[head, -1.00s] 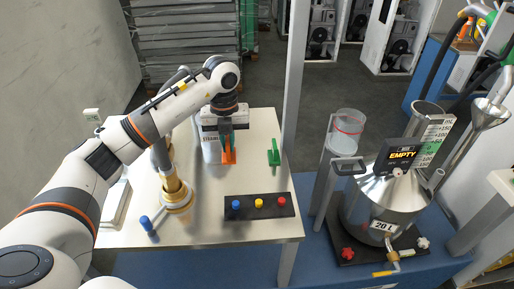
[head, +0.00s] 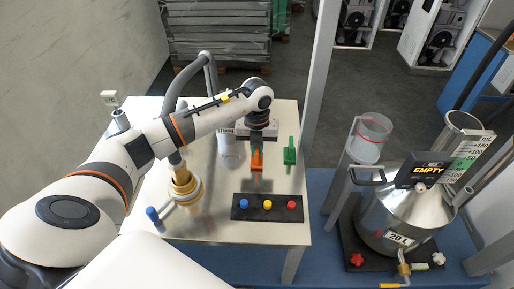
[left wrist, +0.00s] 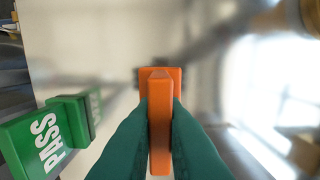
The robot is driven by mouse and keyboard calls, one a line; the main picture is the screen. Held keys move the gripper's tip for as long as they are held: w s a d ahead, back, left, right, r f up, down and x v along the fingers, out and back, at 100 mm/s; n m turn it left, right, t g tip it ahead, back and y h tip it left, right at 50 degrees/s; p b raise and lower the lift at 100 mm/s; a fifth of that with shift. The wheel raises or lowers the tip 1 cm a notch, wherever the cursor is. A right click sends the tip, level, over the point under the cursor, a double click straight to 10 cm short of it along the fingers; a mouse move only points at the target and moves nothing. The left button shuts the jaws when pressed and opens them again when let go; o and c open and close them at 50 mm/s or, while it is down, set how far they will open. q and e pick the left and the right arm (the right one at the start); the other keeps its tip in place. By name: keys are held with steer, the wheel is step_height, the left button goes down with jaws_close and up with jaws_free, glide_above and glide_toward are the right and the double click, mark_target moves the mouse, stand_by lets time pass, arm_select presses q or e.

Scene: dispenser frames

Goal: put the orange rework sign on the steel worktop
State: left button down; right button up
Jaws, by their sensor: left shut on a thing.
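My left gripper (head: 257,142) is shut on the orange sign (head: 257,160) over the steel worktop (head: 215,226). In the left wrist view the orange sign (left wrist: 160,120) stands between my two teal fingers (left wrist: 160,140), seen from above and edge-on. Its lettering does not show. I cannot tell whether its foot touches the worktop. The green sign (head: 290,152) stands just right of it; in the left wrist view the green sign (left wrist: 45,142) reads PASS and is apart from my fingers. My right gripper is not in view.
A black button box (head: 267,215) with blue, yellow and red buttons lies in front of the signs. A brass fitting (head: 183,185) stands on the left, and a white container (head: 229,152) behind.

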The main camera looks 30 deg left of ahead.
arm_select(q)
steer(key=shift+f, duration=0.3)
steer(key=c, duration=1.5)
jaws_free()
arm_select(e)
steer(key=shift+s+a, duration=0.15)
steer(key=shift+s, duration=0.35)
